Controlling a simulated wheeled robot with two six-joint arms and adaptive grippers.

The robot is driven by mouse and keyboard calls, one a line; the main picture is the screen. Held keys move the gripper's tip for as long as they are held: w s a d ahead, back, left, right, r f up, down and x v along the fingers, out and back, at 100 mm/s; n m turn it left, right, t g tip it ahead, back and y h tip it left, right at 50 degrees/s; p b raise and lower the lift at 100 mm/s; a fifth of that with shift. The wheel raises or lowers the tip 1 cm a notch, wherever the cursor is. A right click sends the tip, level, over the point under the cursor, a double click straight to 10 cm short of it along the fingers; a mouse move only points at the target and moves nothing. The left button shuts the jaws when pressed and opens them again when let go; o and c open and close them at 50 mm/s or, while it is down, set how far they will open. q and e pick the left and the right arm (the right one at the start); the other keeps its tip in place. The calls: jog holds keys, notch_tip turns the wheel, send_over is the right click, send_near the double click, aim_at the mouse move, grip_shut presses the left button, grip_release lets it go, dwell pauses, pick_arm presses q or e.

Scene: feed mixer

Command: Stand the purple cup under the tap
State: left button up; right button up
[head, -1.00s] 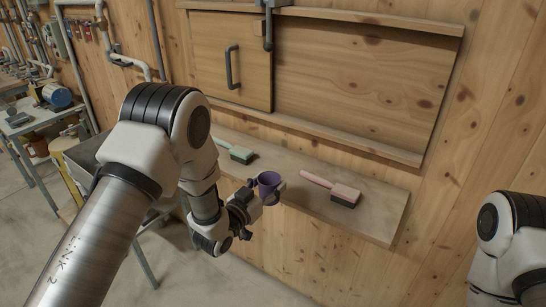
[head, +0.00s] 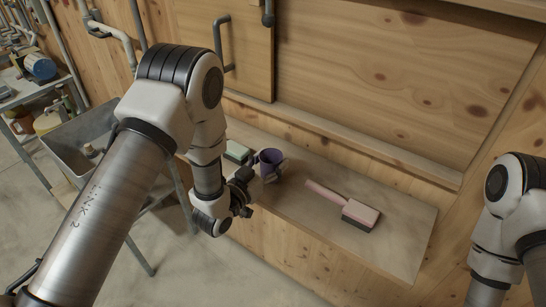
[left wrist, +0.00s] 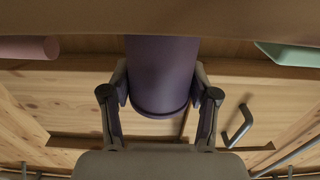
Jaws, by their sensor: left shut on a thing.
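The purple cup (head: 268,163) is upright in the jaws of my left gripper (head: 257,178), over the near part of the wooden shelf. I cannot tell whether its base touches the shelf. In the left wrist view the cup (left wrist: 160,80) sits between the two fingers (left wrist: 162,95), which are closed on its sides. I cannot clearly make out the tap; a grey downward fitting (head: 268,12) hangs at the top, cut by the frame edge. My right arm shows at the right edge; its gripper is out of view.
The shelf (head: 400,235) runs along the wooden wall. A hatch with a grey handle (head: 221,45) is above. A metal sink (head: 85,135) stands left.

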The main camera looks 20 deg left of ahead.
pick_arm(q)
jog(key=shift+w+d+f, duration=0.1)
jog(key=shift+w+f, duration=0.15)
jog(key=shift+f, duration=0.4)
jog(key=o, duration=0.7)
jog(key=shift+c, duration=0.2)
jog(key=o, duration=0.4)
jog(key=shift+s, duration=0.15)
jog(key=shift+c, duration=0.2)
jog(key=shift+s+r, duration=0.1)
